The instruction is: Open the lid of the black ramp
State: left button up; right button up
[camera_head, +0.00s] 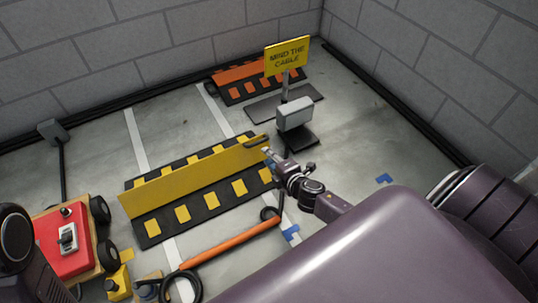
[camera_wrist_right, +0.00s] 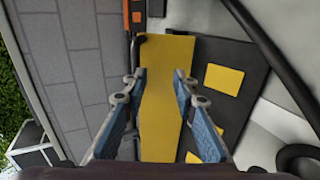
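The black ramp (camera_head: 167,222) with yellow squares lies on the floor left of centre in the head view. Its long yellow lid (camera_head: 185,177) stands raised along the ramp's middle, with squares showing on both sides. My right gripper (camera_head: 266,151) is at the lid's right end. In the right wrist view, the yellow lid (camera_wrist_right: 160,110) shows between the two spread blue fingers (camera_wrist_right: 159,74), with the black ramp (camera_wrist_right: 228,60) to the right. The fingers look open; contact with the lid is unclear.
An orange-lidded ramp (camera_head: 240,73) lies at the back wall. A yellow sign (camera_head: 286,56) reads "MIND THE CABLE" near a grey box (camera_head: 295,114). An orange bar (camera_head: 233,239) lies in front of the ramp. A red-topped cart (camera_head: 62,243) stands at left. Floor at right is mostly free.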

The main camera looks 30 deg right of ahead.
jog(key=shift+w+r, duration=0.1)
jog(key=shift+r, duration=0.05)
jog(key=v, duration=1.2)
jog(key=shift+a, duration=0.1)
